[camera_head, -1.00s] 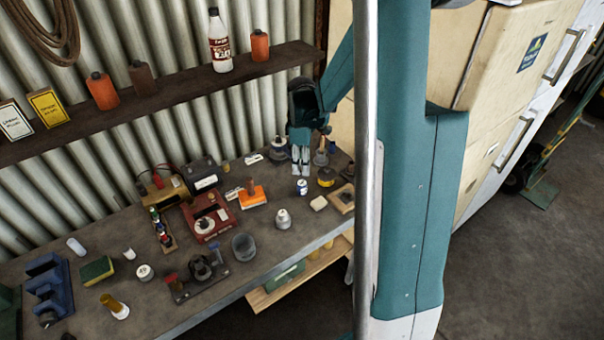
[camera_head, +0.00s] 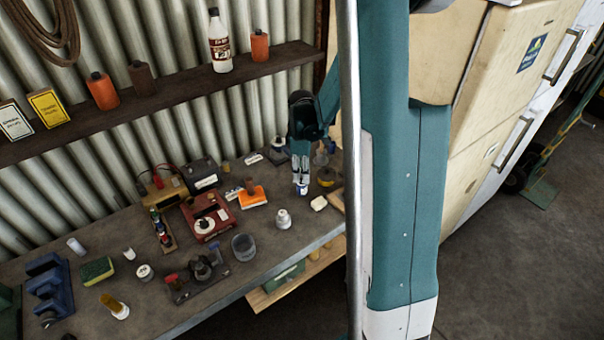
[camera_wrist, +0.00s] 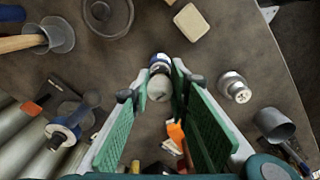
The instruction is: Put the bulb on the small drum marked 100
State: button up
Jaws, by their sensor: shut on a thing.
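My gripper (camera_head: 301,180) is low over the right part of the bench, its fingers pointing down. In the wrist view its green pads (camera_wrist: 160,88) are shut on a pale, rounded thing, which I take to be the bulb (camera_wrist: 159,88). The fingers hide it in the head view. A small blue-and-white drum (camera_head: 302,190) stands directly under the fingertips; it also shows just beyond the bulb in the wrist view (camera_wrist: 160,61). Its marking is too small to read. I cannot tell whether the bulb touches it.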

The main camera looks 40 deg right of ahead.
jog(key=shift+f, duration=0.15)
jog(key=o, duration=0.9)
jog(key=shift+r, duration=6.15)
